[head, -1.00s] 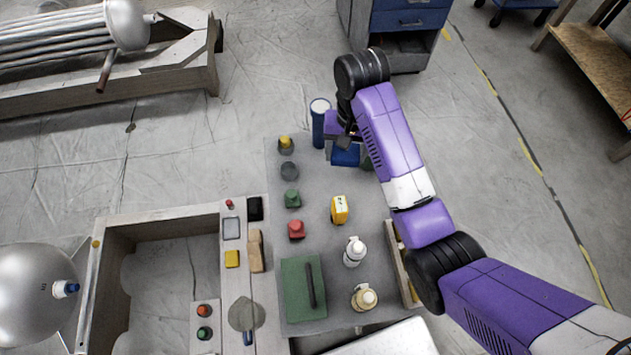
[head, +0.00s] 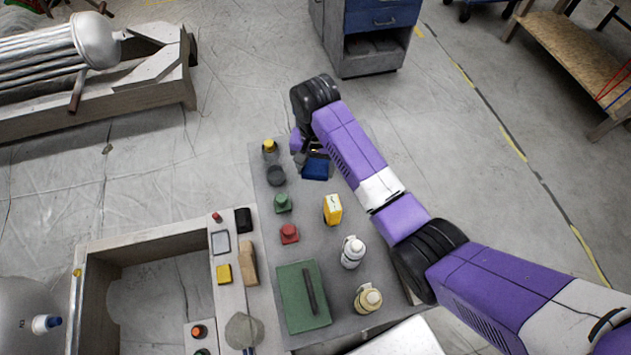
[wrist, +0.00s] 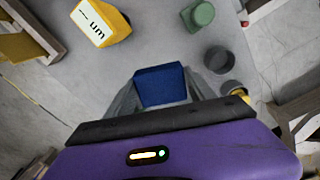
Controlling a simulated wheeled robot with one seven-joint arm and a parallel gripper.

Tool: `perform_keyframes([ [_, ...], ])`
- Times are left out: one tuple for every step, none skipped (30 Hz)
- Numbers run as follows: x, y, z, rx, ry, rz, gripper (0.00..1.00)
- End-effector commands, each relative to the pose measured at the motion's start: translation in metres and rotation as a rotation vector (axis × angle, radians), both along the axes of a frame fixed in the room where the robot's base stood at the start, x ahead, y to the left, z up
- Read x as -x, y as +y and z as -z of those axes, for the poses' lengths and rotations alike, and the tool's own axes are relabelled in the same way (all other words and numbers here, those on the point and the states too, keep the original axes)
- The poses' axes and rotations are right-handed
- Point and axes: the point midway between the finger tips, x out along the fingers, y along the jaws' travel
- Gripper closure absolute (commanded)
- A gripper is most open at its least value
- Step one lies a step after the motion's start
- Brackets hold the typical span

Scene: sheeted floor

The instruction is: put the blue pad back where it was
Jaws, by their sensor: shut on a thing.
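The blue pad (head: 316,169) is in my gripper (head: 314,153), over the far right part of the grey mat (head: 313,245). In the wrist view, the pad (wrist: 160,85) sits between the two fingers of my gripper (wrist: 162,98), which is shut on it. Whether the pad touches the mat is not clear. My wrist hides part of the far edge of the mat in the head view.
A dark grey round piece (head: 276,176), a green knob (head: 283,203) and a red knob (head: 289,234) line the left side. White bottles (head: 352,253) and a green case (head: 303,296) stand nearer.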

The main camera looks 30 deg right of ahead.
Motion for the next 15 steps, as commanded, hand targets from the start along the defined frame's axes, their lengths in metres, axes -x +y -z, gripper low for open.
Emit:
perform_keyframes([
  [0.001,-0.001,0.01,0.001,0.003,0.001,0.75],
  [0.001,-0.001,0.016,0.0,0.004,0.001,0.75],
  [0.001,0.0,0.022,0.0,0.002,0.001,0.75],
  [0.001,0.0,0.026,0.001,0.003,0.0,0.75],
  [0.0,0.0,0.029,0.0,0.001,0.0,0.75],
  [0.0,0.0,0.031,-0.001,0.001,0.0,0.75],
  [0.0,0.0,0.033,-0.001,0.001,0.0,0.75],
  [0.0,0.0,0.035,-0.001,0.001,0.0,0.75],
  [0.0,0.0,0.038,-0.001,0.001,0.0,0.75],
  [0.001,0.0,0.041,-0.001,0.001,0.0,0.75],
  [0.001,0.0,0.045,0.0,0.002,0.0,0.75],
  [0.001,0.0,0.051,0.0,0.002,0.0,0.75],
  [0.001,0.0,0.055,0.0,0.002,0.0,0.75],
  [0.001,0.0,0.06,-0.001,0.003,0.0,0.75],
  [0.001,0.0,0.064,0.0,0.002,0.0,0.75],
])
